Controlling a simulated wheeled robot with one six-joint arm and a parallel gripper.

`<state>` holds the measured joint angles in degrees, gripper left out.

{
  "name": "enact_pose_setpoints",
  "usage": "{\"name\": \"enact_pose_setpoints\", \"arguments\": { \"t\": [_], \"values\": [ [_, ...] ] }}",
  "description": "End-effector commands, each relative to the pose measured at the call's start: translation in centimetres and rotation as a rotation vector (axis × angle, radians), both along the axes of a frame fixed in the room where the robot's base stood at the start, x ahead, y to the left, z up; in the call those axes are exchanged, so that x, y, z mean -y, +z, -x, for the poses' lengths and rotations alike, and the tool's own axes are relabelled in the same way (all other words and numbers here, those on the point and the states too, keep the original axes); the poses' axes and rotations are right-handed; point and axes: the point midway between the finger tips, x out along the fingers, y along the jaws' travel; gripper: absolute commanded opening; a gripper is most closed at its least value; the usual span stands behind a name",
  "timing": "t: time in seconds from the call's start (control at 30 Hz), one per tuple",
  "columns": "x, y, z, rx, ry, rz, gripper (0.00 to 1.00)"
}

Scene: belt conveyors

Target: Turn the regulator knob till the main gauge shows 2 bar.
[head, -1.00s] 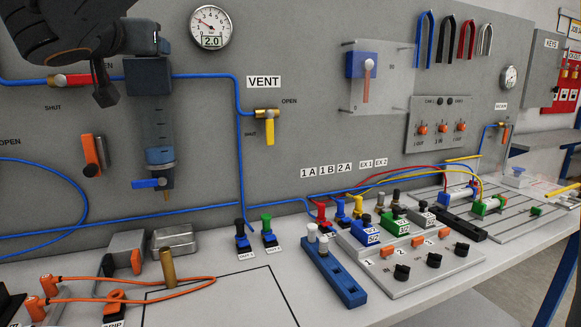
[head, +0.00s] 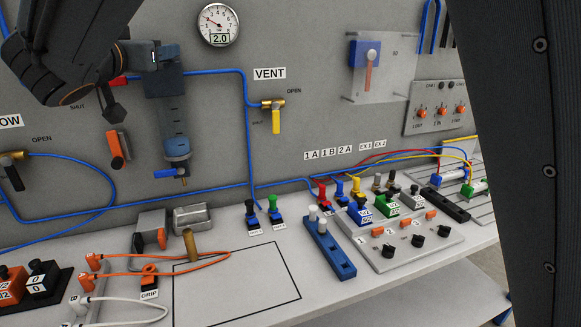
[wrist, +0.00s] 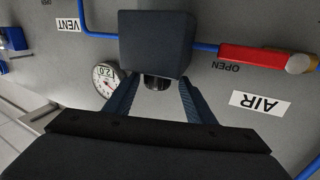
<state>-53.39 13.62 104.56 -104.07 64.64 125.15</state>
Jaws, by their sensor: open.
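The main gauge (head: 218,24) is on the grey panel at the top, and its digital display reads 2.0. It also shows upside down in the wrist view (wrist: 106,78), again reading 2.0. The regulator body (head: 165,83) is a dark blue-grey block with a bowl below it. In the wrist view, the block (wrist: 157,40) is beyond my gripper (wrist: 157,92). The dark knob (wrist: 156,82) shows partly between the spread blue-grey fingers, with gaps visible on both sides. In the head view, my arm partly hides the knob area and fingers.
The red-sleeved AIR valve (wrist: 265,56) and blue hose lie close beside the regulator. The VENT valve (head: 274,113) is to its right. A dark upright part covers the right side.

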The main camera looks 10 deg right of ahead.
Motion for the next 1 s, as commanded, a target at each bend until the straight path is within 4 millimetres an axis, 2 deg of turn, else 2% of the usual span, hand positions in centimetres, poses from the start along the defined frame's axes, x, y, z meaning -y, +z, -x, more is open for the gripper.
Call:
{"name": "enact_pose_setpoints", "arguments": {
  "t": [0.87,1.0],
  "values": [
    [0.3,0.2,0.4,0.007,-0.069,0.004,0.50],
    [-0.3,-0.2,2.4,0.010,-0.066,0.000,0.50]
  ]
}}
